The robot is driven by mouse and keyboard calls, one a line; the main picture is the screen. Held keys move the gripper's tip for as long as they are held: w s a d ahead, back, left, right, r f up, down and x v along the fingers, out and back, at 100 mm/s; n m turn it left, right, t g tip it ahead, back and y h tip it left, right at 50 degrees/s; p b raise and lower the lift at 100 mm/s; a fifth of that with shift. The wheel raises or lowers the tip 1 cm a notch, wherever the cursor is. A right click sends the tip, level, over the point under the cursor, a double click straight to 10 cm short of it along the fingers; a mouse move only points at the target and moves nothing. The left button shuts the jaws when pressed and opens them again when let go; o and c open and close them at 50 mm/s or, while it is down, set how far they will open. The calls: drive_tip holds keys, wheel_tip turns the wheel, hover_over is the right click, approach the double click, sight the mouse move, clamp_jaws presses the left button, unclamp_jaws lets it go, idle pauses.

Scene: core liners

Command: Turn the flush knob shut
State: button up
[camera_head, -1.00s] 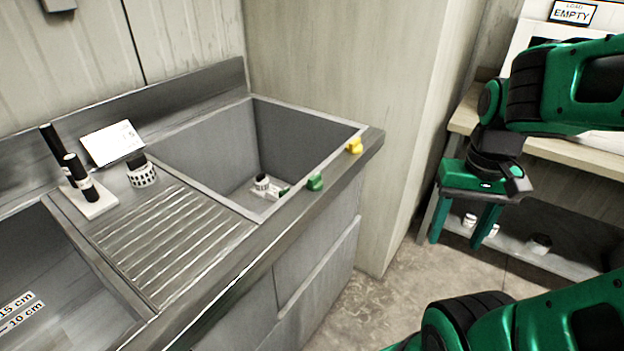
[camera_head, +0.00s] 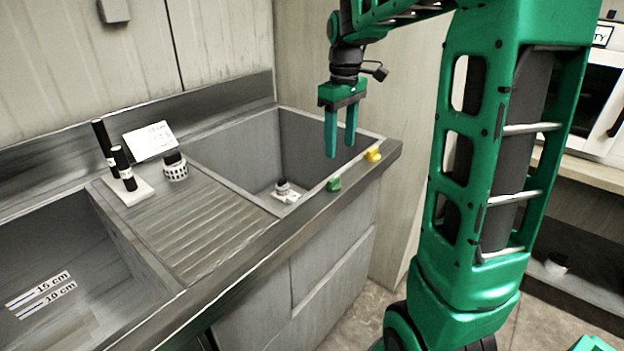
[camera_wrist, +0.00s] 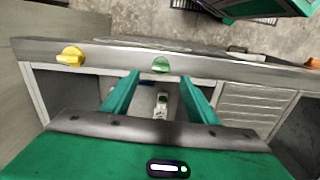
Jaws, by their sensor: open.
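Two knobs sit on the front rim of the right-hand sink, a green one (camera_head: 334,184) and a yellow one (camera_head: 373,154) to its right. I cannot tell which is the flush knob. In the wrist view the green knob (camera_wrist: 161,65) shows beyond and between my fingertips, and the yellow knob (camera_wrist: 71,56) is off to the left. My gripper (camera_head: 340,153) is open and empty, pointing down above the right sink basin (camera_head: 225,155). It looks apart from both knobs.
A small white fitting (camera_head: 284,191) lies on the sink floor. On the ribbed drainboard (camera_head: 215,232) side stand two black-handled tools (camera_head: 121,165), a white card (camera_head: 149,141) and a dotted cup (camera_head: 175,172). A shelf bench (camera_head: 575,170) is at right.

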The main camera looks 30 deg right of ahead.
sight(333, 178)
drive_tip(key=f, duration=0.7)
drive_tip(key=w+f, duration=0.1)
drive_tip(key=f, duration=0.2)
drive_tip(key=shift+w+a+f, duration=0.1)
drive_tip(key=shift+a+f, duration=0.25)
drive_tip(key=shift+f, duration=0.05)
